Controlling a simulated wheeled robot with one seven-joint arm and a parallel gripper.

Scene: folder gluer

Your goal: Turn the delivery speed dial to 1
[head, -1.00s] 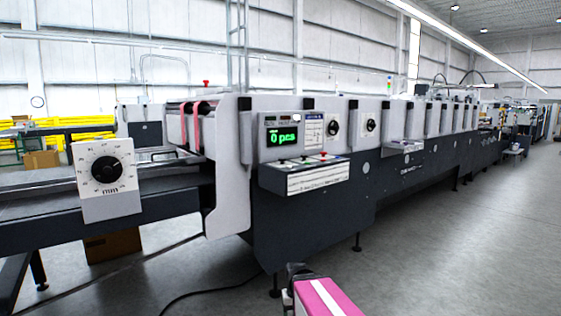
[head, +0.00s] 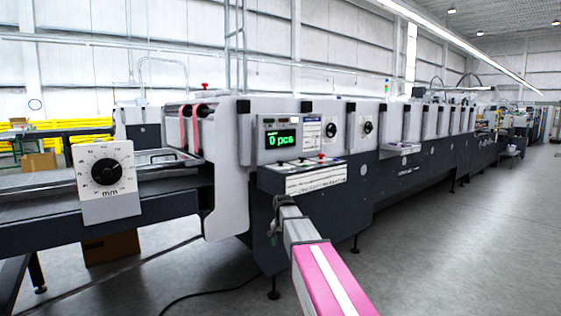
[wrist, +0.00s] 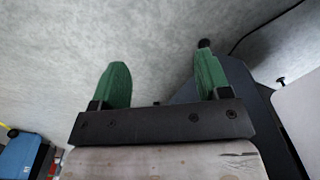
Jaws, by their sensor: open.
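A large black dial (head: 107,171) marked "mm" sits on a white plate at the left of the machine. Two small black dials, a left one (head: 331,130) and a right one (head: 368,127), sit on the machine's light upper panel, right of the display. Their labels and settings are too small to read, so I cannot tell which is the delivery speed dial. My gripper (wrist: 160,68) is open and empty, its green fingers apart above the floor in the wrist view. In the head view my arm reaches up below the button panel, apart from all the dials.
A green display (head: 280,141) reads "0 pcs". Below it a button ledge (head: 302,176) with red-topped controls juts out above my arm. The machine's dark lower side (head: 400,184) runs away to the right. Open grey floor (head: 470,255) lies at the right.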

